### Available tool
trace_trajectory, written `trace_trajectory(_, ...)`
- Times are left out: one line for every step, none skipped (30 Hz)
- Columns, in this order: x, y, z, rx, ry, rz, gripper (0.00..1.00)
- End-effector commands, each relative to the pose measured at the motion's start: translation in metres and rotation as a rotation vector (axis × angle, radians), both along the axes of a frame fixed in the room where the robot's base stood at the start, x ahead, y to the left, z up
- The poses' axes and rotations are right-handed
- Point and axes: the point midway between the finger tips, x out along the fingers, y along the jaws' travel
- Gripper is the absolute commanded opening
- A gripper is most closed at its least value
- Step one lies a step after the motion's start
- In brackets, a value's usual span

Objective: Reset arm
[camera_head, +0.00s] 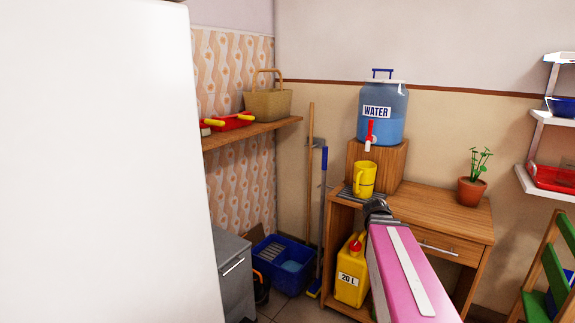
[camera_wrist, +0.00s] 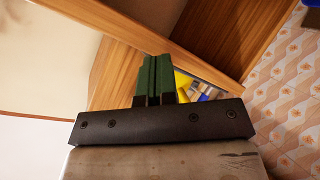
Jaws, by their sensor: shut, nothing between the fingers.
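My gripper (camera_wrist: 154,75) shows in the wrist view as two green fingers side by side, shut and empty. In the head view the dark gripper end (camera_head: 377,209) of my pink arm is in front of the wooden table (camera_head: 440,215), just below the yellow mug (camera_head: 364,179) in the picture. The arm hides part of the table front. I cannot tell how far the gripper is from the table.
A water dispenser (camera_head: 382,112) stands on a wooden block (camera_head: 385,160). A potted plant (camera_head: 471,191) is on the table's right. A yellow jerrycan (camera_head: 351,272) stands below. A wall shelf (camera_head: 245,134) holds a basket (camera_head: 268,104) and red pans (camera_head: 232,121). A green chair (camera_head: 548,262) stands right.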

Motion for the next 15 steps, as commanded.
trace_trajectory(-0.015, 0.016, -0.026, 0.07, 0.078, -0.031, 0.0)
trace_trajectory(-0.024, 0.025, -0.041, 0.115, 0.127, -0.054, 0.0)
trace_trajectory(-0.036, 0.038, -0.06, 0.171, 0.195, -0.081, 0.0)
trace_trajectory(-0.046, 0.047, -0.074, 0.212, 0.247, -0.102, 0.0)
trace_trajectory(-0.057, 0.057, -0.087, 0.252, 0.3, -0.121, 0.0)
trace_trajectory(-0.072, 0.071, -0.103, 0.304, 0.369, -0.147, 0.0)
trace_trajectory(-0.083, 0.081, -0.115, 0.34, 0.423, -0.164, 0.0)
trace_trajectory(-0.094, 0.092, -0.125, 0.373, 0.475, -0.181, 0.0)
trace_trajectory(-0.109, 0.104, -0.137, 0.415, 0.541, -0.202, 0.0)
trace_trajectory(-0.12, 0.114, -0.145, 0.442, 0.591, -0.216, 0.0)
trace_trajectory(-0.13, 0.122, -0.152, 0.467, 0.637, -0.228, 0.0)
trace_trajectory(-0.143, 0.132, -0.159, 0.497, 0.691, -0.243, 0.0)
trace_trajectory(-0.151, 0.139, -0.164, 0.515, 0.728, -0.253, 0.0)
trace_trajectory(-0.159, 0.146, -0.168, 0.532, 0.762, -0.261, 0.0)
trace_trajectory(-0.167, 0.152, -0.172, 0.55, 0.801, -0.271, 0.0)
